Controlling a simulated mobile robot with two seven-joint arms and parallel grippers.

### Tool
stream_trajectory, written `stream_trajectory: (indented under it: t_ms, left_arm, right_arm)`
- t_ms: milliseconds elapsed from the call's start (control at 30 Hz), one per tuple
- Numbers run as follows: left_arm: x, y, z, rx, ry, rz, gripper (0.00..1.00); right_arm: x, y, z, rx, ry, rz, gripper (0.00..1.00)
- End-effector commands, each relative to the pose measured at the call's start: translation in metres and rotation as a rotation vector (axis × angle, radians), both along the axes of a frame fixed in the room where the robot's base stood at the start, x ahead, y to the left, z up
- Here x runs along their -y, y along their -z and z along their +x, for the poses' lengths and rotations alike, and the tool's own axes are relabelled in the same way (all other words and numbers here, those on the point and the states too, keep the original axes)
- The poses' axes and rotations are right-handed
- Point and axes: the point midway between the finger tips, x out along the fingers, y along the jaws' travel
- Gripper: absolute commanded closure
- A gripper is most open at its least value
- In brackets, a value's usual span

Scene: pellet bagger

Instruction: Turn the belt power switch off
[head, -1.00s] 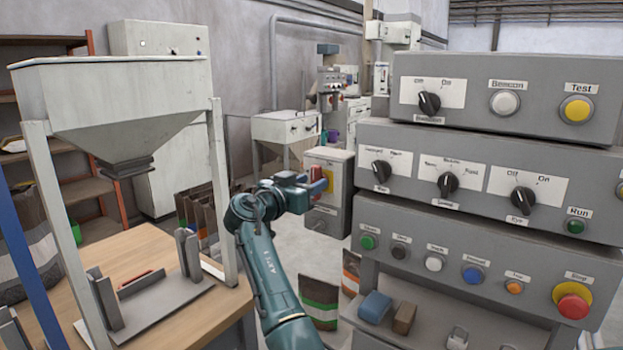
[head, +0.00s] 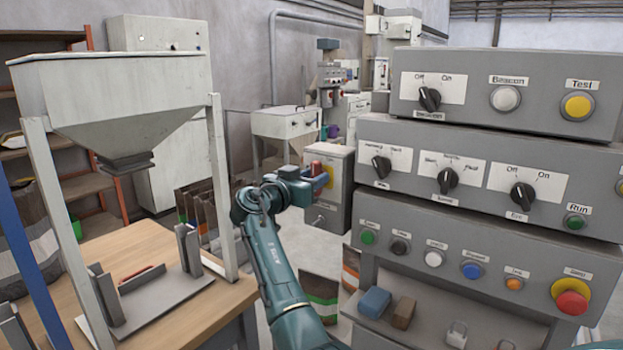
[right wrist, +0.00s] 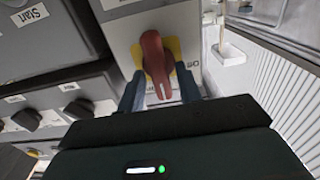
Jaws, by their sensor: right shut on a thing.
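The belt power switch appears to be the red rotary handle (right wrist: 155,55) on a yellow plate (right wrist: 176,48), mounted on a grey box (head: 341,190). In the head view the red handle (head: 316,167) shows just beyond my right gripper (head: 318,180). In the right wrist view my right gripper (right wrist: 160,92) has a finger on each side of the handle's lower end and is shut on it. Lettering beside the plate is too small to read surely. The fingers hide part of the plate. My left gripper is not in view.
A grey control console (head: 480,170) with knobs and buttons stands close on the right. A hopper (head: 110,105) on white legs stands over a wooden table (head: 150,245) at left. Bags (head: 318,295) stand on the floor between them.

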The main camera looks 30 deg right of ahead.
Motion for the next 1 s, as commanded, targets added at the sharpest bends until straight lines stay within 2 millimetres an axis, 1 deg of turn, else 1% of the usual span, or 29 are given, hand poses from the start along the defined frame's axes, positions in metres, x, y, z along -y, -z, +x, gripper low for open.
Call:
stream_trajectory:
  t_ms: [167,367,800,1000]
  left_arm:
    - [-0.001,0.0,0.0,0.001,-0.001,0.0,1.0]
    - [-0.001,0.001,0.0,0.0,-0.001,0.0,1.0]
    - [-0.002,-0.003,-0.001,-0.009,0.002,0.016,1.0]
    - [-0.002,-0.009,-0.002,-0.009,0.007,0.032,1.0]
  right_arm:
    - [-0.001,0.0,0.001,-0.051,-0.001,-0.023,0.88]
    - [0.0,-0.001,0.001,-0.174,0.001,-0.074,0.88]
    - [-0.002,-0.001,0.005,-0.554,-0.001,-0.233,0.88]
    - [-0.002,-0.001,0.006,-0.73,0.0,-0.306,0.88]
